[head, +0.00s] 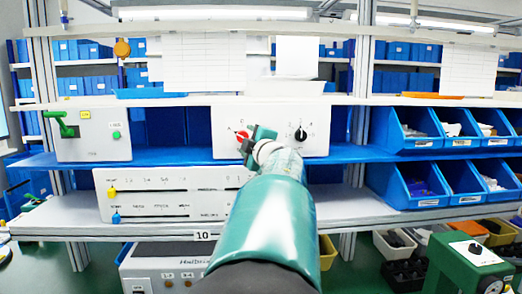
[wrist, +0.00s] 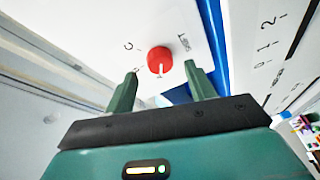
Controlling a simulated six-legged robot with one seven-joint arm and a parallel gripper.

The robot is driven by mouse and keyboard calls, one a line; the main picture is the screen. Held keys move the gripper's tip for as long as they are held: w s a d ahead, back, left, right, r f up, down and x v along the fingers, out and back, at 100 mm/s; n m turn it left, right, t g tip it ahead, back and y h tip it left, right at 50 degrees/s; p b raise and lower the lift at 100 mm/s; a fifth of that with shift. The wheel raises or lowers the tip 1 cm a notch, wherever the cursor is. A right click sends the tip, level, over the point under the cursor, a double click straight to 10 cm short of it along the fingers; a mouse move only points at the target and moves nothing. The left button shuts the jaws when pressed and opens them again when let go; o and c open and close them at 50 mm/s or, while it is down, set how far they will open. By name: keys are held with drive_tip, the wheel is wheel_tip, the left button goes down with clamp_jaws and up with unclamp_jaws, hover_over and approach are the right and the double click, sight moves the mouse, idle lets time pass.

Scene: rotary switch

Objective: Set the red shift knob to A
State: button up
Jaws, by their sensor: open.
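The red shift knob (head: 241,136) sits on the white panel in the middle of the shelf, partly hidden by my gripper in the head view. In the wrist view the red knob (wrist: 159,58) is round, with a white mark on its lower side. My gripper (wrist: 161,69) is open, with one green finger on each side of the knob. Gaps show between fingers and knob. In the head view my gripper (head: 259,137) is at the panel, right of the knob.
A black knob (head: 301,135) is on the same panel, to the right. A slider panel (head: 150,192) is below. Blue bins (head: 412,130) fill the right side.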

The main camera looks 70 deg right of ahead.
drive_tip(key=v, duration=1.1)
drive_tip(key=shift+a, duration=0.2)
